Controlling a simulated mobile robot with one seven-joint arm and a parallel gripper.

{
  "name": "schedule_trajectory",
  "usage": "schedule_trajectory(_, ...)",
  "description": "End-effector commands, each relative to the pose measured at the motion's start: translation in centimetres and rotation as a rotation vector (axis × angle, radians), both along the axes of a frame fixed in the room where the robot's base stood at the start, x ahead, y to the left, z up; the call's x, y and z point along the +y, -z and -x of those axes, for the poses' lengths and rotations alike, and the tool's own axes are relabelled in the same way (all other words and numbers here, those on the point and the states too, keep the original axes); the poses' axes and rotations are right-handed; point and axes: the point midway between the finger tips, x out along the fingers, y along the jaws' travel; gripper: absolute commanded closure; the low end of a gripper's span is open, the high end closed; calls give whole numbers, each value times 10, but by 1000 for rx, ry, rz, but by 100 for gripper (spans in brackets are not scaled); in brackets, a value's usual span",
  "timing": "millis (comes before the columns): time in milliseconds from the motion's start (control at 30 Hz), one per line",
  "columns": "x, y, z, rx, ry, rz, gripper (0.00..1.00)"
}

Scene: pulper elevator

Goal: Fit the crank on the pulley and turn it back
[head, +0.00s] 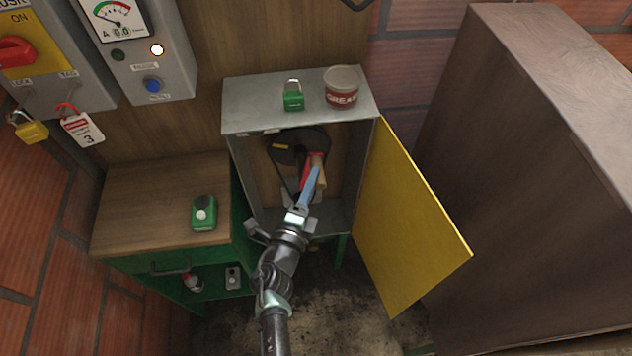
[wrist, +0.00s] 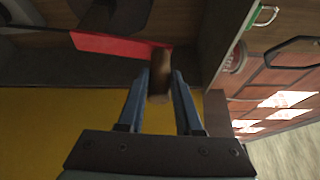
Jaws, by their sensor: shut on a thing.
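The crank has a red arm (head: 306,170) and a wooden handle (head: 319,170). It is inside the open grey cabinet, in front of the dark pulley (head: 288,150). My gripper (head: 314,178) reaches into the cabinet and its blue fingers are shut on the wooden handle. In the wrist view the handle (wrist: 159,84) sits between the two fingers, and the red arm (wrist: 110,45) runs off to the left. The far end of the red arm lies against or close to the pulley; I cannot tell whether it is seated on the hub.
The yellow door (head: 410,220) stands open to the right of the grey cabinet (head: 240,118). A green padlock (head: 293,98) and a grease tin (head: 342,88) stand on top. A wooden-topped green bench (head: 150,195) is at left; a large brown box (head: 530,150) is at right.

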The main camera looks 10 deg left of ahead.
Motion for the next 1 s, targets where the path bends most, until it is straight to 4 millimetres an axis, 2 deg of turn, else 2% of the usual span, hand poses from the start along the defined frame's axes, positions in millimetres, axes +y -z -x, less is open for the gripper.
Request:
schedule_trajectory(400, 1, -1, 0, -3, -1, 5, 100)
schedule_trajectory(733, 16, 1, 4, -47, -2, 140, 100)
schedule_trajectory(1000, 17, -1, 5, -52, -1, 152, 100)
